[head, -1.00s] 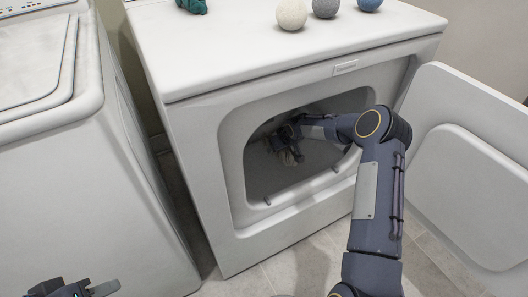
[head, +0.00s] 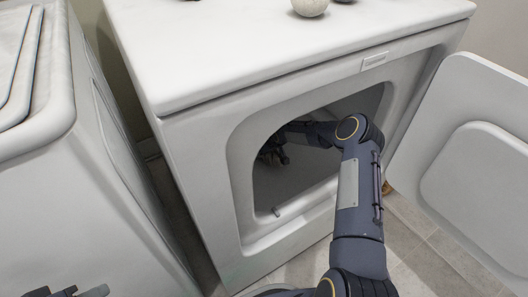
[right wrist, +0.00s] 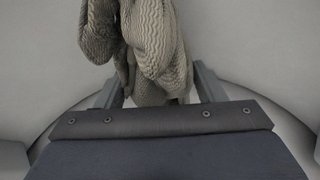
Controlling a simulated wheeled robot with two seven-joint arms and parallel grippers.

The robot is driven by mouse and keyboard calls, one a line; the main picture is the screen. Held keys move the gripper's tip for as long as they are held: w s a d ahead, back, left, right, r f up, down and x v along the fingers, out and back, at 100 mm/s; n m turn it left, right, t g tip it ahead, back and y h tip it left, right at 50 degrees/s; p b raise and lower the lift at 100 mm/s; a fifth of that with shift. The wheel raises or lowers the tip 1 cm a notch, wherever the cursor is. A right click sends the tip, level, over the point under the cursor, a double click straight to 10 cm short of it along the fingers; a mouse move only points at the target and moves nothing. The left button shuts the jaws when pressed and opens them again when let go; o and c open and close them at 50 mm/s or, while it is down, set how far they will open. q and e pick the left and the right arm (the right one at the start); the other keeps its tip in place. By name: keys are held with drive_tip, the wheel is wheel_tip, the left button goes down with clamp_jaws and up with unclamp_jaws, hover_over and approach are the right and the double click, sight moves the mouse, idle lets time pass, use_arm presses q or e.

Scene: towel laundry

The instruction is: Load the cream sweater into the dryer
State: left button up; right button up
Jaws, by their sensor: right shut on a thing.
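The dryer (head: 215,150) stands in the middle of the head view with its door (head: 465,165) swung open to the right. My right arm reaches through the opening, and my right gripper (head: 272,152) is inside the drum, in shadow. In the right wrist view my right gripper (right wrist: 158,88) is shut on the cream sweater (right wrist: 150,40), a ribbed knit that looks grey-beige here and bunches up between and beyond the fingers. In the head view the sweater is hard to make out. My left gripper (head: 68,292) is cut off at the bottom left edge, away from the dryer.
A white washer (head: 85,190) stands at the left, with a narrow gap to the dryer. A cream ball (head: 310,6) sits on the dryer top. A small brown thing (head: 387,188) shows on the right, beside my arm. The opening's rim surrounds my forearm.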

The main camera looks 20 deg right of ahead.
use_arm(q)
drive_tip(key=shift+s+a+f, duration=0.1)
drive_tip(key=shift+f, duration=0.1)
use_arm(e)
drive_tip(key=shift+f, duration=0.5)
drive_tip(key=shift+f+b, duration=0.25)
drive_tip(key=shift+b, duration=0.1)
drive_tip(key=o, duration=1.5)
drive_tip(key=shift+s, duration=0.1)
use_arm(q)
drive_tip(key=shift+f, duration=0.2)
